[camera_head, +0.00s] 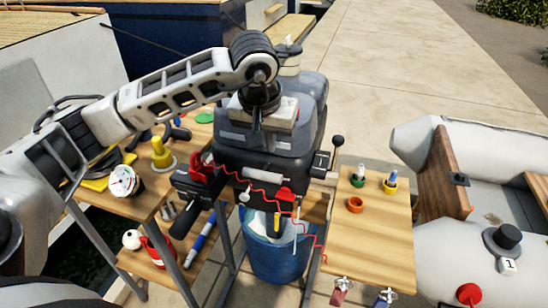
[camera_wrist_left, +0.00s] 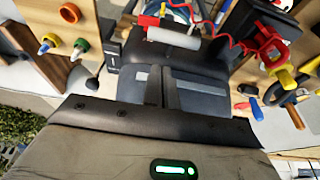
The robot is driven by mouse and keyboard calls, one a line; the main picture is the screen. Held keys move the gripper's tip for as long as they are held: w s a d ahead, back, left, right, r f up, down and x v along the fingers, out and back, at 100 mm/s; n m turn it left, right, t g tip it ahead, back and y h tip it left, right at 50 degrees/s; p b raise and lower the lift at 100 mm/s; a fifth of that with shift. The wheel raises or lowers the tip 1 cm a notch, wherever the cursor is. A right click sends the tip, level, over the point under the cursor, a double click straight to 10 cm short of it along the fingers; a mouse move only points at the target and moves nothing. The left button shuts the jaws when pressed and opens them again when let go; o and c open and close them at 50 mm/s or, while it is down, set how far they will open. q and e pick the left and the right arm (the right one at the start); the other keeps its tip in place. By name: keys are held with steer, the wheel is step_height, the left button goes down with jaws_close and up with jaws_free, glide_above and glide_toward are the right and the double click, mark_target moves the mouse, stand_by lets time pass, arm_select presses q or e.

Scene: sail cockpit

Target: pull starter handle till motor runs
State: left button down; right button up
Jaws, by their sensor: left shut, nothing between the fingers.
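The outboard motor (camera_head: 272,130), dark grey with a black lower front, stands upright in the middle of the head view. A pale horizontal bar that looks like the starter handle (camera_head: 263,179) sits on its front; it also shows in the left wrist view (camera_wrist_left: 173,38). My left gripper (camera_head: 257,138) hangs over the motor's cowl, above and behind the bar and apart from it. In the left wrist view its dark fingers (camera_wrist_left: 161,72) are together with nothing between them. Whether they touch the cowl I cannot tell. My right gripper is out of view.
A red coiled cord (camera_head: 265,188) runs across the motor's front. A black-knobbed lever (camera_head: 337,142) stands at its right. A blue bucket (camera_head: 283,258) is below. Wooden shelves (camera_head: 374,238) with small parts flank the motor. A grey inflatable boat (camera_head: 410,143) lies right; paving behind is clear.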

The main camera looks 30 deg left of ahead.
mark_target(273, 167)
arm_select(q)
steer(key=x, duration=0.9)
steer(key=shift+w+f+p, duration=0.1)
steer(key=shift+f+p, duration=0.15)
steer(key=shift+p, duration=0.15)
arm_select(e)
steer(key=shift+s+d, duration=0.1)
